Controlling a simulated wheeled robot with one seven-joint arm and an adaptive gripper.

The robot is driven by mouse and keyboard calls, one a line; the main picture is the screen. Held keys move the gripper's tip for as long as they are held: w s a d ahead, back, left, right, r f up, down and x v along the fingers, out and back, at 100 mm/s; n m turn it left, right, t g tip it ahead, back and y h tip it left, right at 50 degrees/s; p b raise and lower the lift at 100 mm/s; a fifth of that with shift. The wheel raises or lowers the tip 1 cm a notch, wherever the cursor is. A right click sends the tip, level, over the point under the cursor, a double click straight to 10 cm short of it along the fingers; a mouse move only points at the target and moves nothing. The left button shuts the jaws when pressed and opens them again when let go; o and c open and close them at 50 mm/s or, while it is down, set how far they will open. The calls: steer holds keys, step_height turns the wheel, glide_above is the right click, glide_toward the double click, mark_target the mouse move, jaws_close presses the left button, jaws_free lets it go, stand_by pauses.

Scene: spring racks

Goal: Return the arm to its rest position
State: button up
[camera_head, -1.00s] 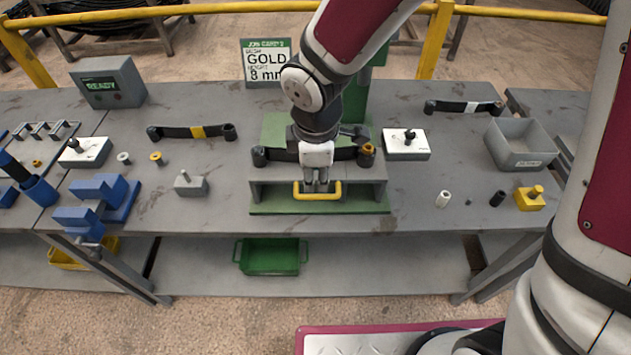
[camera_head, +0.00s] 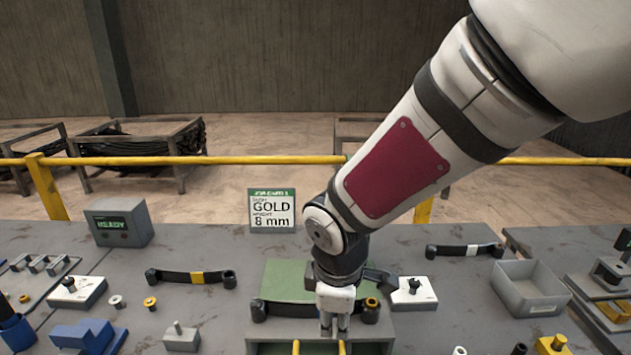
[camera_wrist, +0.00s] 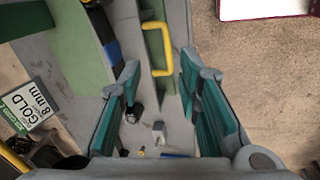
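My gripper (camera_head: 334,328) is over the front of the green-and-grey fixture (camera_head: 375,330) on the table. In the wrist view its two teal-padded fingers (camera_wrist: 160,85) are apart with nothing between them. The fixture's yellow handle (camera_wrist: 157,45) lies just beyond the fingertips, apart from them as far as I can tell. In the head view only the handle's upper ends show at the bottom edge. A dark spring arm with a gold bush (camera_head: 371,304) at its right end lies across the fixture, its middle hidden behind my gripper.
A sign (camera_head: 272,211) reads GOLD, 8 mm. A grey READY box (camera_head: 119,222), a yellow-banded spring arm (camera_head: 190,278) and a white block (camera_head: 78,292) are at left. A grey bin (camera_head: 530,290) and another white block (camera_head: 413,294) are at right. A yellow rail (camera_head: 250,160) runs behind.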

steer(key=s+d+r+m+t, duration=0.3)
steer(key=s+d+r+m, duration=1)
steer(key=d+r+m, duration=0.2)
steer(key=shift+s+d+r+m, duration=0.15)
steer(key=shift+d+r+m, duration=0.1)
steer(key=shift+r+m, duration=0.3)
steer(key=shift+r, duration=0.1)
stand_by(0.9)
